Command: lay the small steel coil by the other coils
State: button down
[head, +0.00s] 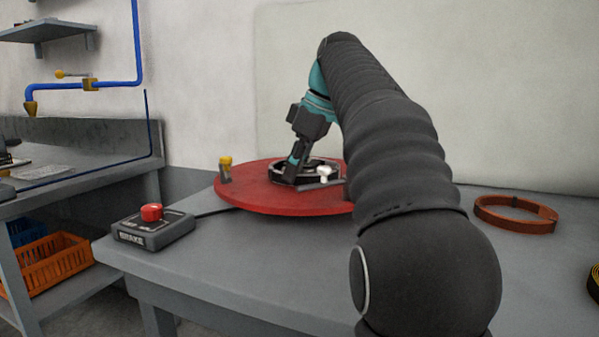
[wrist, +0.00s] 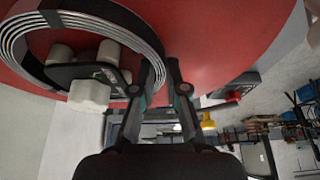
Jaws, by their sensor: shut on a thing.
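The small steel coil (head: 283,178) is a ring of shiny strands at the red turntable (head: 240,196). In the wrist view the coil (wrist: 120,24) curves around a dark hub (wrist: 85,72) with pale round posts and a white knob (wrist: 90,95). I cannot tell whether it rests on the turntable or is slightly raised. The other coils lie to the right: a copper coil (head: 515,214) flat on the table and a dark-and-yellow coil (head: 595,284), cut by the picture edge.
A yellow-topped post (head: 225,168) stands on the turntable's left edge. A control box (head: 153,229) with a red button sits at the grey table's (head: 235,265) left front. My arm hides the table's middle. Bare table shows around the copper coil.

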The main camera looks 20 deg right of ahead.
jog(key=shift+r+p, duration=2.15)
jog(key=shift+r, duration=1.35)
